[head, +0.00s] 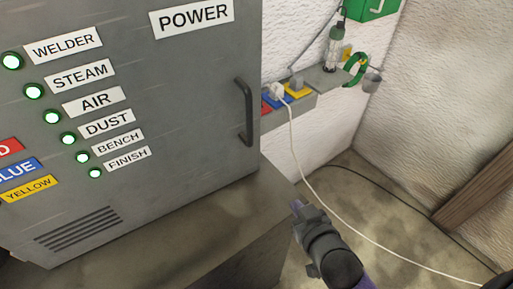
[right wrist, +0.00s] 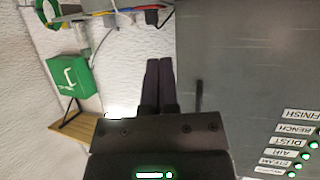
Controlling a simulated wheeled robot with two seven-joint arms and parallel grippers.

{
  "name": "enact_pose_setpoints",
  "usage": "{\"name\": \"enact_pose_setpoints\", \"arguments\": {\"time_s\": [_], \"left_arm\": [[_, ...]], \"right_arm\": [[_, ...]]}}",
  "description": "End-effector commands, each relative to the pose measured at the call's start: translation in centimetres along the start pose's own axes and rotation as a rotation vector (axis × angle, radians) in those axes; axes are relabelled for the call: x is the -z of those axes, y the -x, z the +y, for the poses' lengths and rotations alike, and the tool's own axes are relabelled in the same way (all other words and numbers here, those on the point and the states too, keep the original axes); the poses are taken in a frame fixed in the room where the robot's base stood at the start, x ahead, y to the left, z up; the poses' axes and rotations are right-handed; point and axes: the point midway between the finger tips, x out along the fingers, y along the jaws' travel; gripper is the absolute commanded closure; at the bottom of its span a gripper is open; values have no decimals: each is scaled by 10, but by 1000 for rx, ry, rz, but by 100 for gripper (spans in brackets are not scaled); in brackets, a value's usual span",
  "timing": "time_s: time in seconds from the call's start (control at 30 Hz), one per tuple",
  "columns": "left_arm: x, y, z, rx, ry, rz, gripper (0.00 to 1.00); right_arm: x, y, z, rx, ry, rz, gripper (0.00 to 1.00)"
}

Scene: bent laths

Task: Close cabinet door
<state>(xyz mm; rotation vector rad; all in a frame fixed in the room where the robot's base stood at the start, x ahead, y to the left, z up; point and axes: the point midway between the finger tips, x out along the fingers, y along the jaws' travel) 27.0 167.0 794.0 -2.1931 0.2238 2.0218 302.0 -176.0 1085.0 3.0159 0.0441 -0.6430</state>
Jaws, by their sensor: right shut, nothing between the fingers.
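The grey cabinet door (head: 190,90) fills the left of the head view, with a POWER label and a dark bar handle (head: 244,112) near its right edge. I cannot tell whether a gap stands behind that edge. My right gripper (head: 298,208) is low and right of the handle, apart from the door, shut and empty. In the right wrist view its dark fingers (right wrist: 158,85) lie together. The door (right wrist: 245,70) fills the right there, with the dark handle (right wrist: 199,95) beside the fingers. My left gripper is not in view.
A grey ledge (head: 215,222) lies below the door. On the wall behind are a shelf (head: 290,108) with coloured plugs, a green box (head: 372,8) and a white cable (head: 340,215) hanging to the floor. A wooden piece (head: 475,195) stands at the right.

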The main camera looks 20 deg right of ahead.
Motion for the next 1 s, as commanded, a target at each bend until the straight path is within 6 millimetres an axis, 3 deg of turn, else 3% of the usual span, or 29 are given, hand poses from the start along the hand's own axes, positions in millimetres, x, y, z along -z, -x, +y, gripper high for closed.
{"name": "enact_pose_setpoints", "arguments": {"time_s": [0.2,0.43,1.0], "left_arm": [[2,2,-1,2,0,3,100],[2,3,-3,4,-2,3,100],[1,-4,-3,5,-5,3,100]], "right_arm": [[29,-2,-7,162,1,337,100],[40,-8,-15,235,-3,429,100],[86,-109,-41,234,-2,426,100]]}}
